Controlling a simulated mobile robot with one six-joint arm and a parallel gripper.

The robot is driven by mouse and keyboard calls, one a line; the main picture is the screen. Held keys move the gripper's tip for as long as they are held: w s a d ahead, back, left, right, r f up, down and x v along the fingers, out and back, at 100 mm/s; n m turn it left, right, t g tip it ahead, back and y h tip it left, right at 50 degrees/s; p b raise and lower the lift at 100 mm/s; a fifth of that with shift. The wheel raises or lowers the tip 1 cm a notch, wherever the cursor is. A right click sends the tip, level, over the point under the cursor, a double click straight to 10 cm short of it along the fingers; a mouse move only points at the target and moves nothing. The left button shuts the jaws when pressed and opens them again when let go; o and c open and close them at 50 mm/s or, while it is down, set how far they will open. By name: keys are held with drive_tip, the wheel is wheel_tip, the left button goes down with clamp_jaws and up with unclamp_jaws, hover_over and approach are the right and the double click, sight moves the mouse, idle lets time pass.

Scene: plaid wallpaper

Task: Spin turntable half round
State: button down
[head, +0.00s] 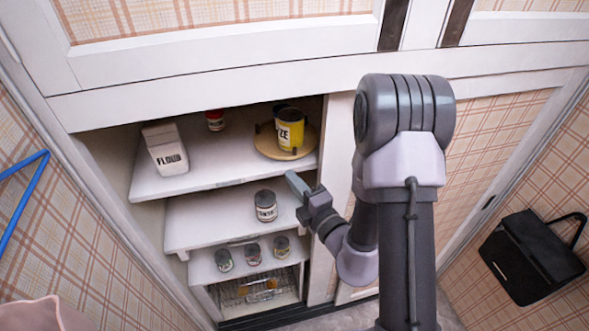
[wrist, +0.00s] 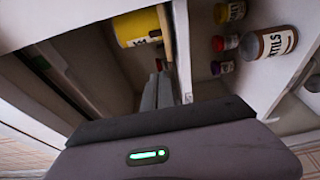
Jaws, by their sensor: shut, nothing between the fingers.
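The turntable (head: 266,146) is a round tan wooden disc on the upper cupboard shelf, at its right end. A yellow can (head: 290,130) with dark lettering stands on it, and something dark shows partly behind the can. In the wrist view the yellow can (wrist: 138,27) and the disc's edge (wrist: 167,36) are near the top. My gripper (head: 294,181) is shut and empty. It is at the cupboard opening, in front of the upper shelf's right end and a little below the disc in the picture. I cannot tell whether its tips touch anything. In the wrist view its fingers (wrist: 165,88) point toward the shelf.
A white flour box (head: 166,149) and a red-lidded jar (head: 215,120) stand on the upper shelf. A labelled can (head: 266,206) stands on the middle shelf, several jars lower down. The cupboard's right frame is close to my gripper. A black bag (head: 530,258) is at the right.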

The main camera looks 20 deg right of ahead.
sight(297, 158)
drive_tip(key=b+x, duration=0.5)
drive_tip(key=b, duration=0.3)
drive_tip(key=shift+w+d+b, duration=0.35)
drive_tip(key=shift+w+d, duration=1.05)
drive_tip(key=shift+d, duration=0.3)
drive_tip(key=shift+d+r+p, duration=0.15)
drive_tip(key=shift+d+p, duration=0.25)
drive_tip(key=shift+p, duration=0.1)
drive_tip(key=shift+d+p, duration=0.95)
drive_tip(key=shift+d, duration=0.2)
drive_tip(key=shift+w+d, duration=0.1)
drive_tip(key=shift+d, duration=0.2)
drive_tip(key=shift+a, duration=0.15)
